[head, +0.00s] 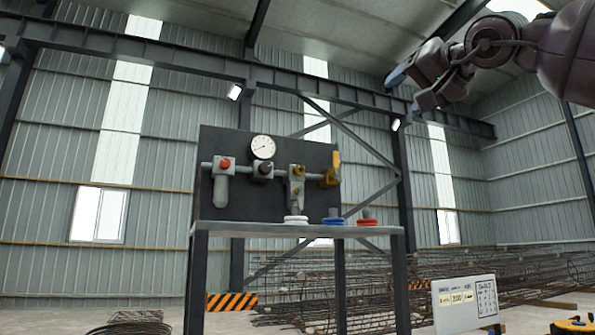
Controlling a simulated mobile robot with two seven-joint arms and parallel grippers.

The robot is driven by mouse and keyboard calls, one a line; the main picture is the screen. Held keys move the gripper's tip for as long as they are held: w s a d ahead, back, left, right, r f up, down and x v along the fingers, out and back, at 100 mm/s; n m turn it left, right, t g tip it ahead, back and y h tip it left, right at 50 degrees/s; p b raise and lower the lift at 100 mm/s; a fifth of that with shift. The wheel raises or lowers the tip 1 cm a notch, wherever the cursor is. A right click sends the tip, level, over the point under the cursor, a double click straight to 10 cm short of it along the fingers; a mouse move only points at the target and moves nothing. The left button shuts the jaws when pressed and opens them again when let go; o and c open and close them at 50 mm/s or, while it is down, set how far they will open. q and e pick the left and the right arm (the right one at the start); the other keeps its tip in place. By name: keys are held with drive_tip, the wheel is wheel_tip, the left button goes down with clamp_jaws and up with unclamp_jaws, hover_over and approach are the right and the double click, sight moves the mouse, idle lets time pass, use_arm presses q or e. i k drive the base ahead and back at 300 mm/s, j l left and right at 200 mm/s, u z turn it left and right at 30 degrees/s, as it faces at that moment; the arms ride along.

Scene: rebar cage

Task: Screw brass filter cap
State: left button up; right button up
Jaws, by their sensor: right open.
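A dark panel (224,140) stands on a grey table (260,229) and carries a horizontal pipe with fittings. A small brass cap (298,170) appears at the top of a grey Y-shaped filter body (297,189); at this size I cannot tell how it is seated. To its right is a brass valve (329,178) with a yellow handle (336,158). My right gripper (408,88) is at the upper right, open and empty, well apart from the panel. My left gripper is not in view.
A round gauge (263,147) and a red-knobbed fitting (225,165) sit left of the filter. White (295,220), blue (333,221) and red (367,223) round bases stand along the table's front. Rebar cages (340,280) lie behind; a white sign (464,305) stands right.

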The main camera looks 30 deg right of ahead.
sight(296, 172)
drive_tip(key=i+l, duration=0.1)
drive_tip(key=i, duration=0.55)
drive_tip(key=i+l, duration=0.1)
drive_tip(key=i, duration=0.6)
